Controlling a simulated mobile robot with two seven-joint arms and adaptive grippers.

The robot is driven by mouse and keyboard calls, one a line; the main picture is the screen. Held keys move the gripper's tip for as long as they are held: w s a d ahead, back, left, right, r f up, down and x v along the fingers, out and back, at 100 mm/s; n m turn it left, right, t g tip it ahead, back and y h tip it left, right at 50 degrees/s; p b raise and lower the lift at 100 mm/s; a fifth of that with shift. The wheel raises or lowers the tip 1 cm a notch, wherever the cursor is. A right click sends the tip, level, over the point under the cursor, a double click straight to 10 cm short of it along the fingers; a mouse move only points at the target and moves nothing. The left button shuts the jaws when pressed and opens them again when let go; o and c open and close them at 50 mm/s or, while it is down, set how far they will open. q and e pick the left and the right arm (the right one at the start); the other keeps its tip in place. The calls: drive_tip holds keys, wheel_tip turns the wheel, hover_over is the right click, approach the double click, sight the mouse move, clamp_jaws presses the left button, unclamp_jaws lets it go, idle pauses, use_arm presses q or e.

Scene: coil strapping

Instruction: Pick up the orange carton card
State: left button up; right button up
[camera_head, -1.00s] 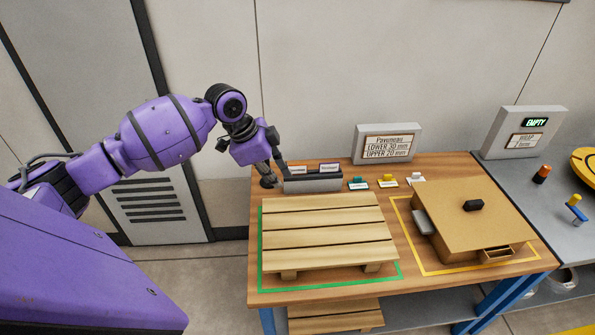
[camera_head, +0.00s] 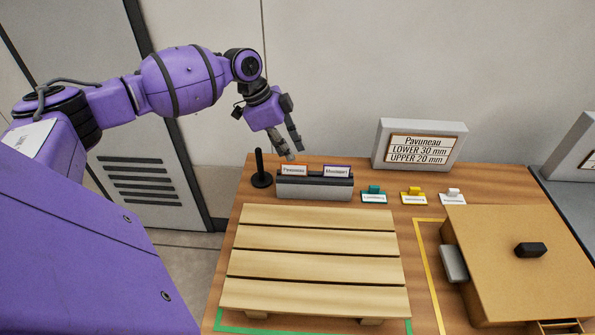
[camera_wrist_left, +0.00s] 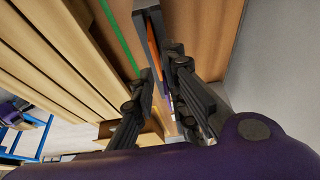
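The orange carton card (camera_head: 293,170) stands upright in the left part of a dark grey card holder (camera_head: 315,189) at the back of the wooden table. A purple-edged card (camera_head: 337,171) stands beside it on the right. My left gripper (camera_head: 293,156) points down just above the orange card, its fingers apart. In the left wrist view, my left gripper (camera_wrist_left: 160,68) is open, and the card's thin orange edge (camera_wrist_left: 155,48) shows in line with the gap between the fingers. I cannot tell whether a finger touches it. My right gripper is not in view.
A black post (camera_head: 260,168) stands just left of the holder. Teal (camera_head: 374,194), yellow (camera_head: 413,195) and white (camera_head: 453,196) labelled pieces lie to its right. A wooden pallet (camera_head: 315,262) is in front, a brown carton (camera_head: 510,250) at right, and a sign (camera_head: 420,146) behind.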

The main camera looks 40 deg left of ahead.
use_arm(q)
drive_tip(key=x, duration=0.5)
drive_tip(key=shift+s+f, duration=0.15)
drive_tip(key=shift+s, duration=0.05)
drive_tip(key=shift+c, duration=0.5)
clamp_jaws()
drive_tip(key=shift+r, duration=0.7)
drive_tip(key=s+d+r, duration=0.7)
drive_tip(key=d+r, duration=0.4)
drive_tip(key=d, duration=0.1)
drive_tip(key=shift+r+p, duration=0.35)
drive_tip(key=shift+p, duration=0.1)
